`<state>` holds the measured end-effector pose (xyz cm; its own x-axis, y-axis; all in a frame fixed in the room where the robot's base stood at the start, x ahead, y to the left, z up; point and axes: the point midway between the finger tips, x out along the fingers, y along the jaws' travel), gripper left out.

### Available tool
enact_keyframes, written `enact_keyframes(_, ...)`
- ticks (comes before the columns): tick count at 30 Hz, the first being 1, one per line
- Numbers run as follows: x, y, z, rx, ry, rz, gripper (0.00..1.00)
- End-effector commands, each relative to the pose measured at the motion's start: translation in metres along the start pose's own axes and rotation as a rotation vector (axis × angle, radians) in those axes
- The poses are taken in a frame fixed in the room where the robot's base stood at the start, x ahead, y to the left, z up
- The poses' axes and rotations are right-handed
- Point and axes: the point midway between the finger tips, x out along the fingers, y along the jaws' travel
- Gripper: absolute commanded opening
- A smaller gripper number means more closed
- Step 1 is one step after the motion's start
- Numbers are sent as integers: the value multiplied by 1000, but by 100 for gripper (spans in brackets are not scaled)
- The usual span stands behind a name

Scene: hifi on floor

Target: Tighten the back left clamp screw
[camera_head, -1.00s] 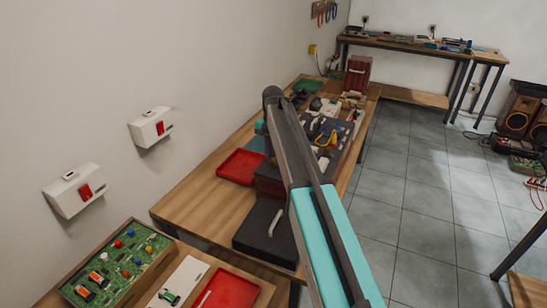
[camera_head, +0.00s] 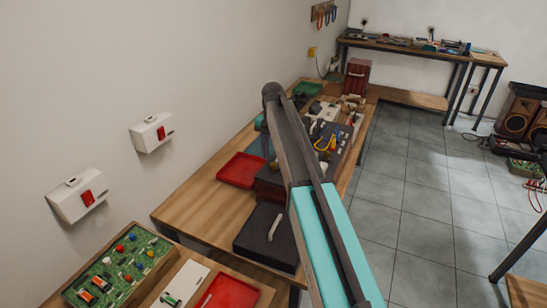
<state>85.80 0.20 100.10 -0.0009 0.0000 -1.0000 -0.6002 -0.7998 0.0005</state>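My arm reaches from the bottom right up over the wooden workbench (camera_head: 190,208) along the wall. Its end lies behind or beyond the arm links, so my gripper is not visible. A dark hi-fi unit with cluttered parts on top (camera_head: 330,140) stands on the bench, partly hidden by my arm. I cannot make out any clamp screw at this size.
A red tray (camera_head: 241,169) lies on the bench left of my arm. A black case with a handle (camera_head: 262,236) sits at its near end. A green circuit board (camera_head: 118,265) and another red tray (camera_head: 228,292) are in front.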

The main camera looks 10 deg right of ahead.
Motion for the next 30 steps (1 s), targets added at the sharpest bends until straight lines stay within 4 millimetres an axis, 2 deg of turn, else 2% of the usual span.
enact_keyframes(1, -11, 0, 0, 0, 1, 0, 39)
enact_keyframes(18, -84, 0, 1, 0, -1, 1, 39)
enact_keyframes(24, -99, 0, 1, 0, -2, 1, 39)
enact_keyframes(30, -103, 0, 1, 0, -2, 2, 39)
